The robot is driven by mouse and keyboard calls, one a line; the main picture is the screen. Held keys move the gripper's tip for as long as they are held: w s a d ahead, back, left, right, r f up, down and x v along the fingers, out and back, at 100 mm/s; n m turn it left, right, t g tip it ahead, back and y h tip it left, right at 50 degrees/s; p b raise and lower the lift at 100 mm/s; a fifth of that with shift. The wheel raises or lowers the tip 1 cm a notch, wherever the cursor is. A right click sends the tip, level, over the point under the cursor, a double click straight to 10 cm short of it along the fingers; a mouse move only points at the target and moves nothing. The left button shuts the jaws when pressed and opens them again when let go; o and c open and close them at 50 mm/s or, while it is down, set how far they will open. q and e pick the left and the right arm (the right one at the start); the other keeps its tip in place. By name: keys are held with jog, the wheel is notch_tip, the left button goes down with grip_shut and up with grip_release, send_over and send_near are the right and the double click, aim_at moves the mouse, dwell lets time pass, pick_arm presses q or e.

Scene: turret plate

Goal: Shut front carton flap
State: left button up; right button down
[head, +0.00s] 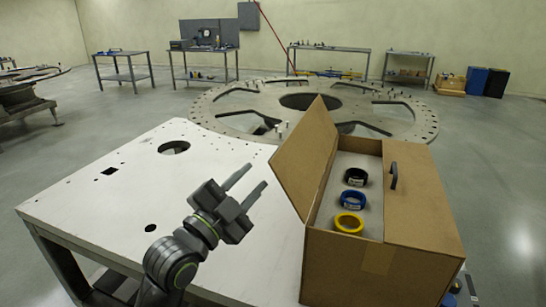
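A brown cardboard carton (345,262) stands at the right on the white table. One flap (305,155) is raised on its left side and leans outward. The flap on the right (420,200) lies flat and has a dark handle (394,176). Through the opening I see a black roll (355,177), a blue roll (352,199) and a yellow roll (349,223). My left gripper (246,187) is left of the carton, apart from the raised flap, with its two fingers spread and nothing between them. My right gripper is not in view.
The white table top (110,215) is clear to the left, with holes cut in it. A large round metal plate (240,110) with slots lies behind. Workbenches (205,65) stand along the far wall.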

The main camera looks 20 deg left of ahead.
aim_at(274, 157)
pick_arm(q)
jog(key=p+x, duration=0.2)
jog(key=x, duration=0.6)
jog(key=shift+w, duration=0.1)
jog(key=shift+d, duration=0.1)
grip_shut()
